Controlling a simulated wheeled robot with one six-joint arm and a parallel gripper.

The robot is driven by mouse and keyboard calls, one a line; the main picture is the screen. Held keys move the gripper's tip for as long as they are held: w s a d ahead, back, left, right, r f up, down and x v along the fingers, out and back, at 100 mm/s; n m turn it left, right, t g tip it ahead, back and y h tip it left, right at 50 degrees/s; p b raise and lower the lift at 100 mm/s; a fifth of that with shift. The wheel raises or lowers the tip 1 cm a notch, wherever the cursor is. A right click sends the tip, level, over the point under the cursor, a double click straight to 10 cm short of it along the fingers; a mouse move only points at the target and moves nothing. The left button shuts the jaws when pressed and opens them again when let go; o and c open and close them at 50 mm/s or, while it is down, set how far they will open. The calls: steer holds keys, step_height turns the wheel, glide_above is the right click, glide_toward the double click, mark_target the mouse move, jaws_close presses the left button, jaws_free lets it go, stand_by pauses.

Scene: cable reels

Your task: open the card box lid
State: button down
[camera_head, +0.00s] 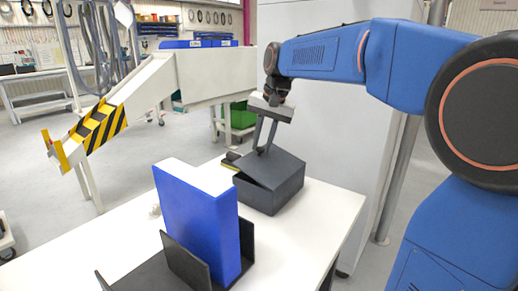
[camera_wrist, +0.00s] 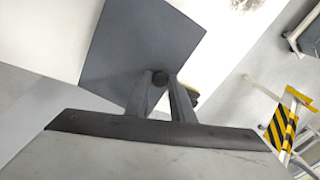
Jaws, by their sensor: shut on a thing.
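The card box (camera_head: 287,190) is dark grey and stands on the white table. Its lid (camera_head: 282,163) is a dark grey panel on top; a dark slanting line shows along the box's left side, and I cannot tell how far the lid is raised. My gripper (camera_head: 262,150) points down at the lid's left part, shut on the small dark round lid knob (camera_wrist: 160,76). In the wrist view the fingers (camera_wrist: 160,84) stand on either side of the knob, with the grey lid (camera_wrist: 125,55) behind it. The knob is mostly hidden in the head view.
A tall blue binder-like block (camera_head: 195,220) stands in a dark holder (camera_head: 185,262) at the table's front. The white table (camera_head: 325,210) is bare right of the box. A yellow-black striped barrier arm (camera_head: 98,125) is at the left. A pale wall panel (camera_head: 330,130) stands behind.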

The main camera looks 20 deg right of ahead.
steer(key=s+d+r+t+y, duration=0.3)
steer(key=s+d+t+y, duration=0.4)
steer(key=s+d+t, duration=0.3)
steer(key=shift+s+r, duration=0.2)
steer(key=shift+s, duration=1.85)
steer(key=c, duration=1.6)
jaws_free()
steer(key=shift+w+d+f, duration=0.1)
steer(key=shift+w+f, duration=0.05)
steer(key=shift+f, duration=0.05)
steer(key=shift+o, duration=0.3)
steer(key=shift+r, duration=0.15)
